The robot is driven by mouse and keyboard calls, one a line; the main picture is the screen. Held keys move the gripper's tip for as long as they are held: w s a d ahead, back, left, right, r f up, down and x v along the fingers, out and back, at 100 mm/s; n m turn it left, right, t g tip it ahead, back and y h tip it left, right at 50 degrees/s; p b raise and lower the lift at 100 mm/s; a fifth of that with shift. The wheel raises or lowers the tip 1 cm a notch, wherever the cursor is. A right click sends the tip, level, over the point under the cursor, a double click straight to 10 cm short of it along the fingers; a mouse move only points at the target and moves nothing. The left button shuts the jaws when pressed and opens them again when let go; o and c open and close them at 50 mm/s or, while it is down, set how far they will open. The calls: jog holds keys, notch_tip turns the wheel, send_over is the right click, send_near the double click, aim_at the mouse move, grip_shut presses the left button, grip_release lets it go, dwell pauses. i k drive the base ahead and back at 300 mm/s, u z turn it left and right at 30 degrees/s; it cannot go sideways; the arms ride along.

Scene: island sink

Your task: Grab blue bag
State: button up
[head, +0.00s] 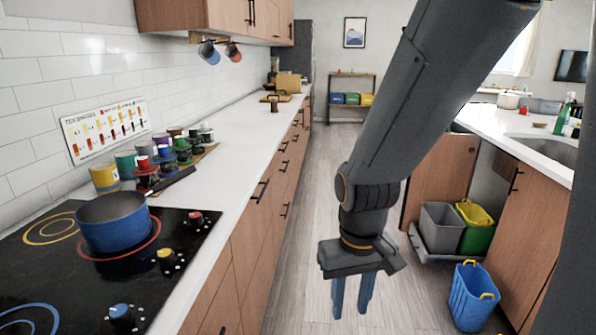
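A blue bag (471,301) with yellow handles stands upright on the floor at the lower right, in front of the island cabinet. My gripper (352,310) hangs over the floor to the left of the bag in the picture, apart from it. Its two blue fingers point down with a gap between them and nothing in the gap.
A pulled-out drawer holds a grey bin (441,228) and a green bag (475,227) behind the blue bag. An island cabinet (520,235) stands to the right. A stove with a blue pot (114,222) is at left. The aisle floor (335,165) is clear.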

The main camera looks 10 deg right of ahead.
aim_at(474, 297)
jog(key=z, duration=0.25)
jog(key=i, duration=1.65)
jog(key=z, duration=1.25)
jog(key=i, duration=0.8)
jog(key=z, duration=1.55)
jog(key=i, duration=0.75)
jog(key=z, duration=0.4)
